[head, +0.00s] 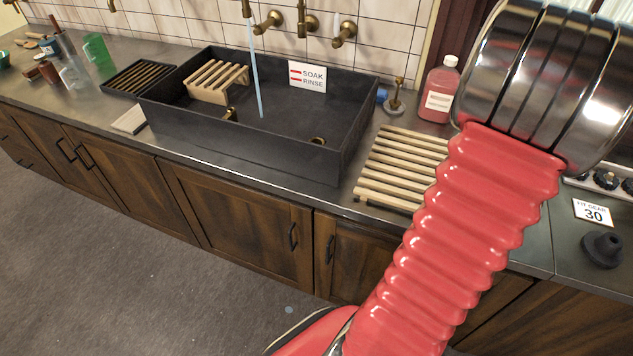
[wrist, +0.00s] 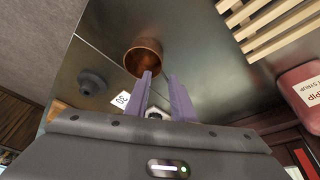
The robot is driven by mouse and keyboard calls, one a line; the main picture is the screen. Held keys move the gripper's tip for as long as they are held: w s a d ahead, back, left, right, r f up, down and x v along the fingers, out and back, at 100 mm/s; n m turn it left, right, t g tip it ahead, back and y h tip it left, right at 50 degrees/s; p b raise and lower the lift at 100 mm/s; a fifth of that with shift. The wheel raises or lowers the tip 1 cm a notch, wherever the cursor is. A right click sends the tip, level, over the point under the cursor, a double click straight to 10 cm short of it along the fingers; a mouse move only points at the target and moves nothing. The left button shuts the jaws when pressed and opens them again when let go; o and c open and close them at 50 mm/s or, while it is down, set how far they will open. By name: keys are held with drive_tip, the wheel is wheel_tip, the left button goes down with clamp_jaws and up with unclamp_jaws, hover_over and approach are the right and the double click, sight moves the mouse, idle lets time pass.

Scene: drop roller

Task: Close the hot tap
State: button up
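In the head view, two brass wall taps show above the dark sink (head: 185,125): a left tap (head: 268,22) and a right tap (head: 344,35). A brass fitting (head: 306,24) sits between them. I cannot tell which tap is hot. A water stream (head: 256,70) falls into the sink from a spout (head: 247,8) at the top edge. My gripper (wrist: 161,76) shows only in the wrist view. Its two purple fingers are apart, with nothing held between them. It is over the counter right of the sink, away from the taps.
A copper cup (wrist: 143,58) stands just beyond my fingers in the wrist view. A wooden slat rack (head: 405,165) and a pink bottle (head: 440,90) are right of the sink. A black plunger-like piece (head: 603,249) and a "30" card (head: 592,212) lie farther right.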

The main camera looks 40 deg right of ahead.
drive_tip(key=w+a+r+n+t, duration=0.1)
drive_tip(key=w+a+r+n, duration=0.2)
drive_tip(key=w+a, duration=0.5)
drive_tip(key=w+a+r+n+t, duration=0.2)
drive_tip(key=w+a+n, duration=0.2)
drive_tip(key=w+a, duration=0.45)
drive_tip(key=w+a+r+n+t, duration=0.1)
drive_tip(key=w+a+r+n, duration=0.2)
drive_tip(key=w+a, duration=0.5)
drive_tip(key=s+a+n+t+y, duration=0.1)
drive_tip(key=a+n, duration=0.5)
drive_tip(key=a, duration=1)
drive_tip(key=s+a+f+n+t+y, duration=0.1)
drive_tip(key=s+a+n, duration=0.3)
drive_tip(key=a, duration=1.3)
drive_tip(key=n+t+y, duration=0.1)
drive_tip(key=n, duration=0.1)
drive_tip(key=shift+s+f+n+t, duration=0.2)
drive_tip(key=shift+s+n+t, duration=0.1)
drive_tip(key=shift+s, duration=0.05)
drive_tip(key=shift+c, duration=0.5)
